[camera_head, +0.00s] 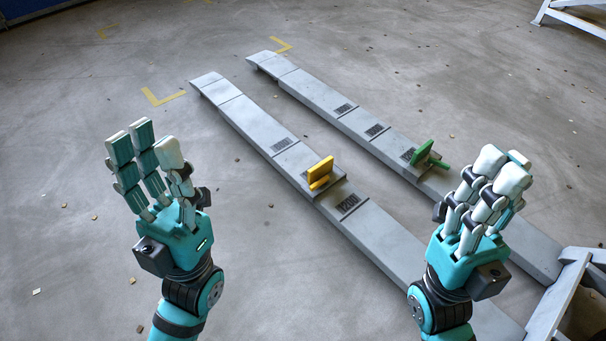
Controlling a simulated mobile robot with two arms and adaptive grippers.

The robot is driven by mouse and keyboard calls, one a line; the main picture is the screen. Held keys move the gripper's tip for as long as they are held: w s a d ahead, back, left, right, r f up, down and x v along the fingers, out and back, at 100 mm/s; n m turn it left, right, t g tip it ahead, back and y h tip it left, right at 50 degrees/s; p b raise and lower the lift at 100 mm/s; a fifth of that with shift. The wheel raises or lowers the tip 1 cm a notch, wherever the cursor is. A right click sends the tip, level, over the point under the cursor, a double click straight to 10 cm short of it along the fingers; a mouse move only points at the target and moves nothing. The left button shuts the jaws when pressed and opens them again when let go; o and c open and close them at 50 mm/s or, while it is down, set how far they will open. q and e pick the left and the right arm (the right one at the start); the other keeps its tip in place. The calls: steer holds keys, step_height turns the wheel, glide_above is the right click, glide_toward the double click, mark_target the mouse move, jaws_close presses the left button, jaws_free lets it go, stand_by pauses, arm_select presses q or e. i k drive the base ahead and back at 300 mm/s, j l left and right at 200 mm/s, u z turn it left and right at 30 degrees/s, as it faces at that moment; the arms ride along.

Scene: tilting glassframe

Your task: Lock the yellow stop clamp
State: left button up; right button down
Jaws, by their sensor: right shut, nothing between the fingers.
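The yellow stop clamp (320,172) sits on the nearer grey rail, near the middle of the view. Its flat yellow plate stands up at a tilt above a smaller yellow piece. My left gripper (148,150) is raised to its left, well apart from it, with fingers extended and open, holding nothing visible. My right gripper (498,172) is to the right of the clamp, apart from it, with its fingers shut and empty. It covers part of the far rail. Whether the clamp is locked cannot be told.
Two long grey rails, the nearer (245,118) and the farther (322,93), run diagonally across the concrete floor. A green clamp (424,153) sits on the farther rail, close to my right gripper. A grey frame (560,300) stands at lower right. Floor left of the rails is mostly clear.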

mark_target(326, 180)
steer(key=z, duration=0.6)
steer(key=i+j+z, duration=0.1)
steer(key=j+z, duration=0.95)
steer(key=j, duration=0.5)
steer(key=k+j+z, duration=0.15)
steer(key=j, duration=0.8)
steer(key=k+j+z, duration=0.15)
steer(key=j, duration=0.85)
steer(key=k+j+z, duration=0.15)
steer(key=j, duration=0.3)
